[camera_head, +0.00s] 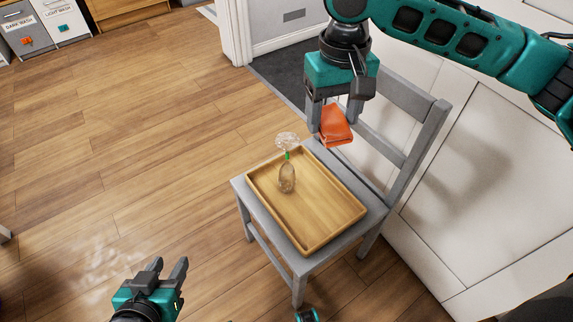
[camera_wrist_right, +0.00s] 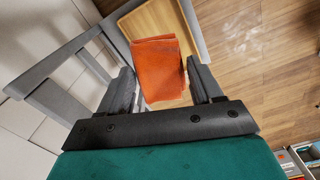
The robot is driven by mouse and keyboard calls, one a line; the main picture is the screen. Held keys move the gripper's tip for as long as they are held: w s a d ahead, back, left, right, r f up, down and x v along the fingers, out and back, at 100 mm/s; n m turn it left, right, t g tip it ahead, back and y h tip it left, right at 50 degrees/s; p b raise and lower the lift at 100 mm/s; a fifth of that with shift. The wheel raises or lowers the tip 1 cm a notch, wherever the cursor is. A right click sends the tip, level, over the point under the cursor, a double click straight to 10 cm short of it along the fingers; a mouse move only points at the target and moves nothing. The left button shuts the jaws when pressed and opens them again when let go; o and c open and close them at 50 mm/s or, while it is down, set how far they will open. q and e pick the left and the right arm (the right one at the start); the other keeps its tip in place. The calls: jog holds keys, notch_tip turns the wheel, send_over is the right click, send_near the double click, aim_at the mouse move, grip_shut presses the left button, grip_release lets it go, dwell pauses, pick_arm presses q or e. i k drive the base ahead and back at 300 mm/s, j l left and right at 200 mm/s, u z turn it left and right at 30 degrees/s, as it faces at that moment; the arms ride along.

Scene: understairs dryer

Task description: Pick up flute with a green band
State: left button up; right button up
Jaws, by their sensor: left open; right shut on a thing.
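The flute with a green band (camera_head: 287,178) is clear glass. It stands upside down on the wooden tray (camera_head: 318,236), its round foot at the top and the green band on the stem just below it. My left gripper (camera_head: 170,264) is open and empty at the lower left, well apart from the flute. My right gripper (camera_head: 330,103) is shut on an orange folded cloth (camera_head: 337,126), held above the tray's far right side. The right wrist view also shows the cloth (camera_wrist_right: 160,70) between the fingers; the flute does not show there.
The tray lies on the seat of a grey chair (camera_head: 427,125), whose backrest is at the right, by a white panelled wall (camera_head: 485,165). Labelled laundry bins (camera_head: 60,20) stand at the far upper left.

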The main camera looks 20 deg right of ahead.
aim_at(286, 141)
jog(key=j+z, duration=0.9)
jog(key=j, duration=0.25)
jog(key=i+j+z, duration=0.1)
jog(key=j+z, duration=0.45)
jog(key=j, duration=0.15)
jog(key=i+j+z, duration=0.4)
jog(key=j+z, duration=0.2)
jog(key=i+j+z, duration=0.15)
jog(key=j+z, duration=0.15)
